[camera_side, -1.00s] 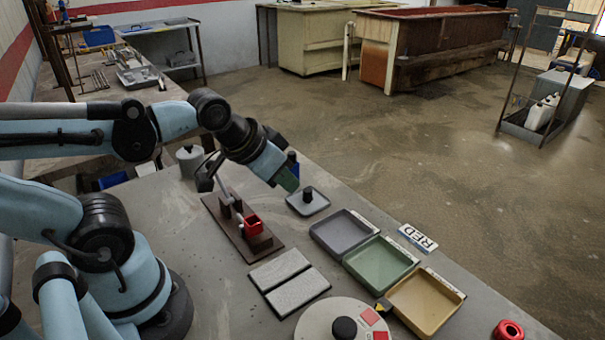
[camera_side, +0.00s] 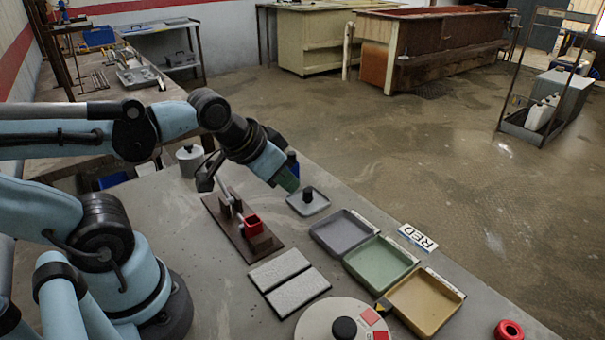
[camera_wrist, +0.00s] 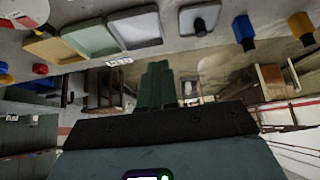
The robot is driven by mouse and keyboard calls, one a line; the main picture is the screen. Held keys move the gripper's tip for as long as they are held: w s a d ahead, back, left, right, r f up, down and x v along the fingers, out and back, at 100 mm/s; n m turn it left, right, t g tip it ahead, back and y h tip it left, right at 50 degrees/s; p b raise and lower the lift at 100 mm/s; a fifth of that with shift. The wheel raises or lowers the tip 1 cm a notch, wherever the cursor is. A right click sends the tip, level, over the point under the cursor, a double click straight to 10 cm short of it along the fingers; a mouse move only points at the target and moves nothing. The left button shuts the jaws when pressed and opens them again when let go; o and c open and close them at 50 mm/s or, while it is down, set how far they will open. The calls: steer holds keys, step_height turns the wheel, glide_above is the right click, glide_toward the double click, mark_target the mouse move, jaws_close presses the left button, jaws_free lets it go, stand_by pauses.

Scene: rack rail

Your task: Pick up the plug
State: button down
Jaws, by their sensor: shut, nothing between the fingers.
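My gripper (camera_side: 289,181) has its green fingers shut and empty, held above the table beside a grey plate with a dark peg (camera_side: 308,194). The shut fingers also show in the wrist view (camera_wrist: 158,85). I cannot tell for sure which thing is the plug. In the wrist view a blue plug-like piece (camera_wrist: 243,32) and a yellow one (camera_wrist: 302,27) stand right of the grey plate. A blue piece (camera_side: 292,161) shows partly behind my gripper in the side view.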

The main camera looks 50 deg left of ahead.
steer(key=c, duration=1.2)
jaws_free()
steer(key=m+g+h, duration=0.1)
steer(key=m+g, duration=0.2)
steer(key=m, duration=0.1)
glide_toward(308, 190)
steer(key=x, duration=0.4)
steer(key=shift+w+a+f, duration=0.1)
steer(key=shift+w+f, duration=0.1)
steer(key=shift+w, duration=0.1)
steer(key=shift+s+x, duration=0.1)
steer(key=shift+x, duration=1.3)
steer(key=shift+s+x, duration=0.15)
steer(key=shift+x, duration=1.25)
